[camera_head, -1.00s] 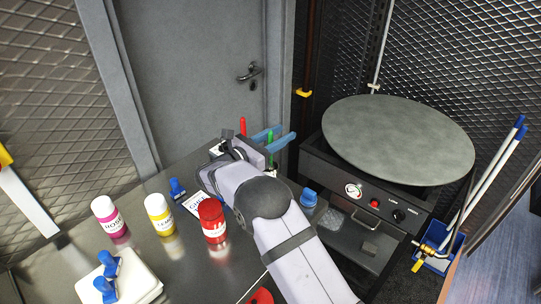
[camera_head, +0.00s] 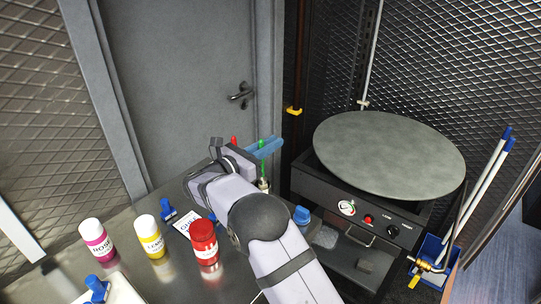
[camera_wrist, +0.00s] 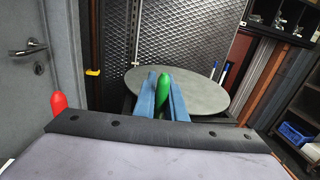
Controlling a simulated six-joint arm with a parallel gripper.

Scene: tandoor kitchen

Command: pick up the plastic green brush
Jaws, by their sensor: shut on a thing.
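The green brush (camera_head: 261,145) stands upright on the far side of my arm in the head view, with only its upper handle and a low part showing. My gripper (camera_head: 265,147) has its blue fingers shut on the handle. In the wrist view the green handle (camera_wrist: 163,95) rises between the two blue fingers (camera_wrist: 163,108). The brush's lower end is largely hidden by the arm and gripper, so I cannot tell whether it touches the counter.
A red handle (camera_wrist: 58,108) stands left of the gripper. A round griddle (camera_head: 388,155) lies to the right. Pink (camera_head: 96,240), yellow (camera_head: 149,236) and red (camera_head: 204,242) jars stand on the metal counter (camera_head: 130,274), near a white label card (camera_head: 187,227).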

